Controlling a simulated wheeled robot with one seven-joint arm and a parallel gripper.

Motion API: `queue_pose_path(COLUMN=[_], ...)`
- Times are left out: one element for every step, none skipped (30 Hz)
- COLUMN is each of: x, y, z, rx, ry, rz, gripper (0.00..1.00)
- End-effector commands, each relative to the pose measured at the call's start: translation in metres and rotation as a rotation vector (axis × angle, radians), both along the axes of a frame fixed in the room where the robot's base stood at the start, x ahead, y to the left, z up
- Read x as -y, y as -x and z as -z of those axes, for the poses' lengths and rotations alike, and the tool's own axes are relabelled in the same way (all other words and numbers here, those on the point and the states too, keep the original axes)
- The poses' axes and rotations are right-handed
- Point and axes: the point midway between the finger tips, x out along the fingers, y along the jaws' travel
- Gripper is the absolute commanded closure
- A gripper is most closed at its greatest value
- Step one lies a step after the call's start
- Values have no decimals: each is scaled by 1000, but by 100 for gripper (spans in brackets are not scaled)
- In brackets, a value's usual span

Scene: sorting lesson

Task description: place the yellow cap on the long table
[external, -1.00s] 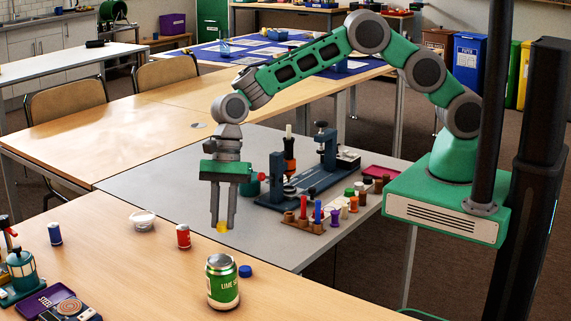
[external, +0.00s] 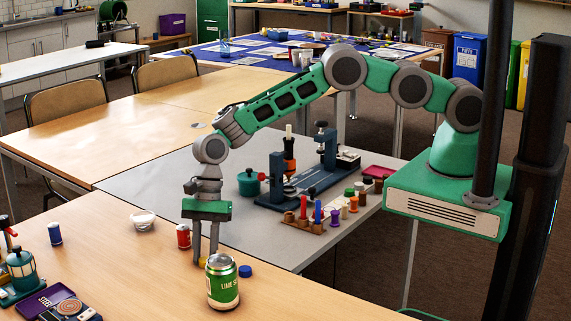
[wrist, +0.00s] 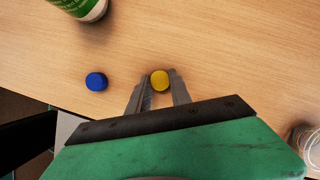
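The yellow cap (wrist: 160,79) sits between the two fingertips of my gripper (wrist: 157,88) in the wrist view. In the external view the cap (external: 203,261) shows low at the fingertips, partly hidden by a finger. My gripper (external: 205,260) points down over the wooden front table (external: 130,285), behind and left of the green can. The fingers are shut on the cap. The cap is at or just above the wood; I cannot tell whether it touches.
The lime can (external: 223,283) and blue cap (external: 245,271) stand close to my gripper's right. A red can (external: 183,236), a clear tub (external: 143,219) and a blue can (external: 55,233) stand to its left. Wood in front of the can is clear.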

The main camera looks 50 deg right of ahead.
Motion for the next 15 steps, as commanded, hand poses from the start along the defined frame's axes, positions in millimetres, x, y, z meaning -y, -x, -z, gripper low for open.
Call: queue_pose_path(x=[0,0,0,0,0,0,0,0,0,0,0,0,0,0,0], y=[0,0,0,0,0,0,0,0,0,0,0,0,0,0,0], z=[-1,0,0,0,0,0,-1,-1,-1,-1,-1,-1,-1,-2,-6], rx=[0,0,0,0,0,0,0,0,0,0,0,0,0,0,0], ry=[0,0,0,0,0,0,0,0,0,0,0,0,0,0,0], rz=[0,0,0,0,0,0,0,0,0,0,0,0,0,0,0], gripper=[70,67,64,62,59,56,55,55,55,55,55,55,55,55,55])
